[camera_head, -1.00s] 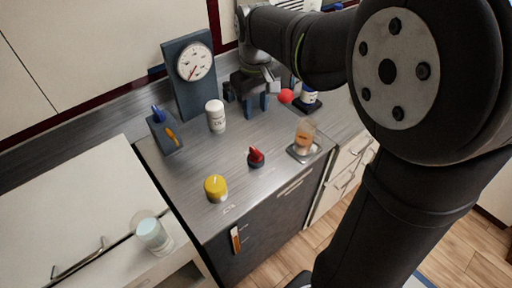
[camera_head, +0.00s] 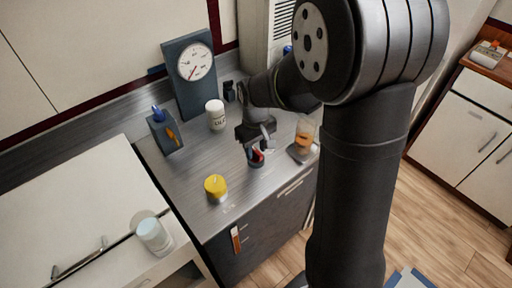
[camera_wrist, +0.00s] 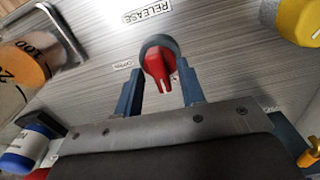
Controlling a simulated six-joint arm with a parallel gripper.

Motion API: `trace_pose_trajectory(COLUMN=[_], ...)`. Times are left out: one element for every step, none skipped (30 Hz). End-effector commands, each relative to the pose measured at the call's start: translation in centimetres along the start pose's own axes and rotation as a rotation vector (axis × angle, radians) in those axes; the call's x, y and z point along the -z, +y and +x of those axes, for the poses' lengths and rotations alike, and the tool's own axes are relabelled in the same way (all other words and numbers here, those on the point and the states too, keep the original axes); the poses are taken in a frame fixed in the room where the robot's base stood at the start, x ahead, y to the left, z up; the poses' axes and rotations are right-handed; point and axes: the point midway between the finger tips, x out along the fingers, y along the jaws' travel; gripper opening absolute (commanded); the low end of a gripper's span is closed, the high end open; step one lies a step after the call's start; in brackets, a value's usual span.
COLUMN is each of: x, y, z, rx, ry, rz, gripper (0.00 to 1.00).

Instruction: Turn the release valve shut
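The release valve is a red knob (camera_wrist: 158,68) with a raised grip on a dark round base. In the wrist view its white-marked end points down toward my gripper. The RELEASE label (camera_wrist: 146,11) lies beyond it and an OPEN label (camera_wrist: 122,65) to its left. My gripper (camera_wrist: 159,76) is open, its two blue fingers apart on either side of the knob. I cannot tell whether either finger touches it. In the head view my gripper (camera_head: 255,147) partly hides the red knob (camera_head: 257,157).
A yellow knob (camera_head: 215,188) stands to the left on the metal counter (camera_head: 185,195). A white bottle (camera_head: 216,115), a gauge panel (camera_head: 190,80) and a blue-switch block (camera_head: 163,130) stand behind. A cup with orange contents (camera_head: 304,136) is close on the right.

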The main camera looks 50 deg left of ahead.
Motion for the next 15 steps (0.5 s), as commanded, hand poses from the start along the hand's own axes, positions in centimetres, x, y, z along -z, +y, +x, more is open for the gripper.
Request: trace_pose_trajectory(x=[-0.01,-0.01,0.0,0.0,-0.01,0.0,0.0,0.0,0.0,0.0,0.0,0.0,0.0,0.0,0.0], y=[0.0,0.0,0.0,0.0,0.0,0.0,0.0,0.0,0.0,0.0,0.0,0.0,0.0,0.0,0.0], z=[0.07,0.08,0.08,0.07,0.07,0.06,0.06,0.06,0.06,0.05,0.05,0.05,0.05,0.05,0.04], rx=[0.0,0.0,0.0,0.0,0.0,0.0,0.0,0.0,0.0,0.0,0.0,0.0,0.0,0.0,0.0], ry=[0.0,0.0,0.0,0.0,0.0,0.0,0.0,0.0,0.0,0.0,0.0,0.0,0.0,0.0,0.0], rz=[0.0,0.0,0.0,0.0,0.0,0.0,0.0,0.0,0.0,0.0,0.0,0.0,0.0,0.0,0.0], gripper=[0.36,0.36,0.36,0.36,0.36,0.36,0.34,0.28,0.21,0.15,0.09,0.01,0.0,0.0,0.0])
